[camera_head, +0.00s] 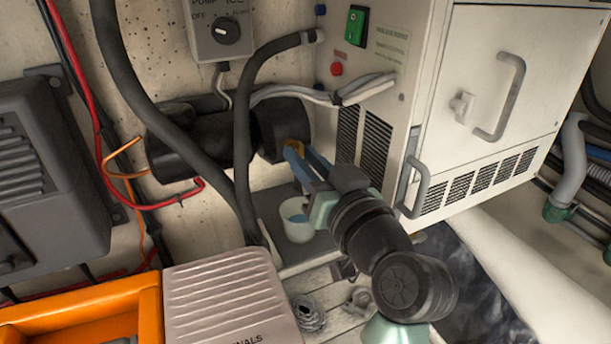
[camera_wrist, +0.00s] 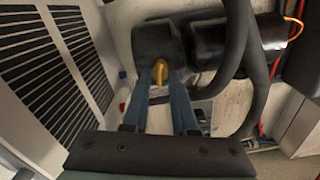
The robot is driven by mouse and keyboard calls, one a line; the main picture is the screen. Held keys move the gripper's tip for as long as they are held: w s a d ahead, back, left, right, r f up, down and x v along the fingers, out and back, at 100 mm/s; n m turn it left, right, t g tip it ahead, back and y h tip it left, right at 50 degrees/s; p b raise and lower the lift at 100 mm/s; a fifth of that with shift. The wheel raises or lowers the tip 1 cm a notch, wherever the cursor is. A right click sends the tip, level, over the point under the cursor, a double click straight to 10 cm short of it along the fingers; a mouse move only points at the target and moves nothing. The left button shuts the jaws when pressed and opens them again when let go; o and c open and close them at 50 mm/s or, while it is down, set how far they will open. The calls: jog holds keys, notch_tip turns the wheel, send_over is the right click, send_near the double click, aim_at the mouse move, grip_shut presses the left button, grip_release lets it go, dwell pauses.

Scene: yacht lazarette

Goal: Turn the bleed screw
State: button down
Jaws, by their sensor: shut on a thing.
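The bleed screw is a small yellow wing-shaped knob (camera_wrist: 160,75) on the end of a black cylindrical pump body (camera_head: 275,128). The pump body also shows in the wrist view (camera_wrist: 158,42). My gripper (camera_head: 292,150) reaches in from the lower right with its blue fingers at the knob. In the wrist view the fingertips (camera_wrist: 160,82) stand on either side of the knob and are shut on it. In the head view the fingers hide most of the knob.
A white cabinet (camera_head: 490,90) with handles stands at the right. An orange crate (camera_head: 85,310) is at lower left.

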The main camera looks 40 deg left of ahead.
jog(key=n+b, duration=0.3)
jog(key=b, duration=0.1)
dwell(0.3)
jog(key=c, duration=0.7)
grip_release()
jog(key=b+v, duration=0.3)
jog(key=v, duration=1)
jog(key=shift+b, duration=0.4)
